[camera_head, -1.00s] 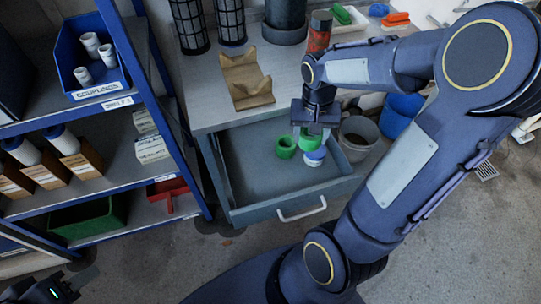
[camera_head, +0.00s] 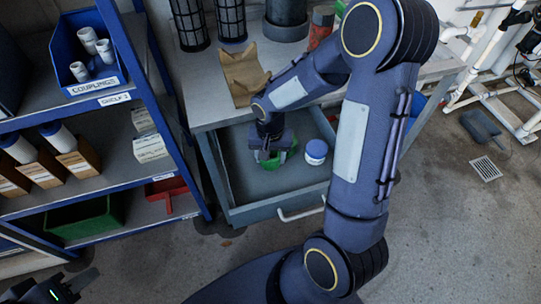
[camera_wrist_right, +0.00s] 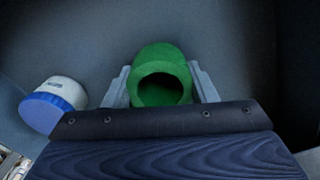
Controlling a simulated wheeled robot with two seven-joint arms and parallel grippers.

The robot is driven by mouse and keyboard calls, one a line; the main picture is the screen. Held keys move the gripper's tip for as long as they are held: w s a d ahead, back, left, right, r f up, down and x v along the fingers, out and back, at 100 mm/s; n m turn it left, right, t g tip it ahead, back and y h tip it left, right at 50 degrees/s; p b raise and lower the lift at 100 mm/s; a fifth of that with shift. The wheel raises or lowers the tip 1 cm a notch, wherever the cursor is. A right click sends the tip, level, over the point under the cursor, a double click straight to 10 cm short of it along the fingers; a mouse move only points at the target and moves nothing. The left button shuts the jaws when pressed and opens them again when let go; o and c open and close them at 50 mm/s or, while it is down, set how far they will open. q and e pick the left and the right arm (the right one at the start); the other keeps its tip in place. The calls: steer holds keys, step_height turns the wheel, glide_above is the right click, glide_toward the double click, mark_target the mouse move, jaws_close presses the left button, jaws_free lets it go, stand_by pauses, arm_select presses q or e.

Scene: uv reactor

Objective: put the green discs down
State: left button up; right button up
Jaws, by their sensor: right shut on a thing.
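My right gripper (camera_head: 268,154) is low in the open drawer (camera_head: 258,211), pointing down. It is shut on a green disc (camera_wrist_right: 160,55), a thick ring with a dark round hole, which shows between the two fingers in the wrist view. Green also shows below the gripper in the head view (camera_head: 276,160). The gripper covers the spot where the other green disc lay, and I cannot tell whether the two are stacked or touching. My left gripper (camera_head: 52,287) is at the lower left, empty, its fingers apart.
A white jar with a blue lid (camera_head: 316,152) stands in the drawer, right of my right gripper; it also shows in the wrist view (camera_wrist_right: 55,104). A wooden cradle (camera_head: 243,74) lies on the bench above. A blue shelf rack (camera_head: 152,95) stands to the left.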

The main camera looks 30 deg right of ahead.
steer(key=shift+f, duration=0.25)
steer(key=o, duration=1)
steer(key=shift+r, duration=0.1)
steer(key=shift+c, duration=0.2)
